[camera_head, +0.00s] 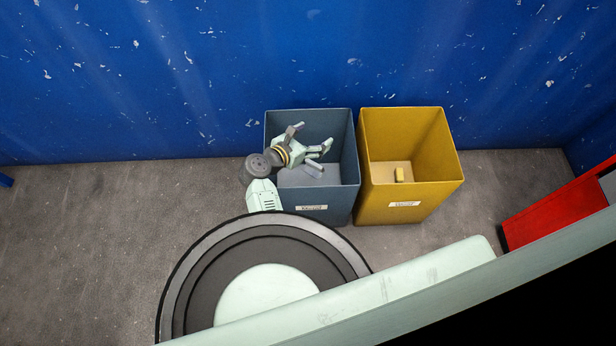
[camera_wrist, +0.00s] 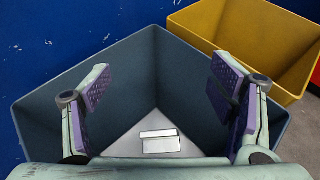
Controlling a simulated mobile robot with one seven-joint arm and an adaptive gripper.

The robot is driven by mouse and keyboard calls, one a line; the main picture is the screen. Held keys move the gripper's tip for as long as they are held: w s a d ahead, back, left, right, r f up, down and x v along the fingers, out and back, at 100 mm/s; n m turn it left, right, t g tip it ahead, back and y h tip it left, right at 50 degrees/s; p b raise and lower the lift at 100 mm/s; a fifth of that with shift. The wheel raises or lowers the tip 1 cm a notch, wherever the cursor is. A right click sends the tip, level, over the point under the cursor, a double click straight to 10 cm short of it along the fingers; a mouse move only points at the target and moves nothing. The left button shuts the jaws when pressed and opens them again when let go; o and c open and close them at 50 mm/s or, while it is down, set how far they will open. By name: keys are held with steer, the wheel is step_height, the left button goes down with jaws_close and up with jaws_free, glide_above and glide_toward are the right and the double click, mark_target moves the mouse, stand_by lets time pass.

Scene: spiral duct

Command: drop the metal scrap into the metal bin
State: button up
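The blue-grey bin (camera_head: 341,150), with a white label on its front, stands on the floor against the blue wall. My gripper (camera_head: 312,143) is over its opening with the fingers spread apart. In the wrist view my gripper (camera_wrist: 158,85) is open, with nothing between its purple pads. A pale grey metal piece (camera_wrist: 160,145) lies on the floor of the blue-grey bin (camera_wrist: 45,115), below and apart from the fingers. In the head view this piece (camera_head: 314,173) shows partly beneath the fingers. The label is too small to read surely.
A red object (camera_head: 550,213) is at the right. The floor at left is clear.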

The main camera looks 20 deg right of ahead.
steer(key=shift+o, duration=1.1)
steer(key=v, duration=1.2)
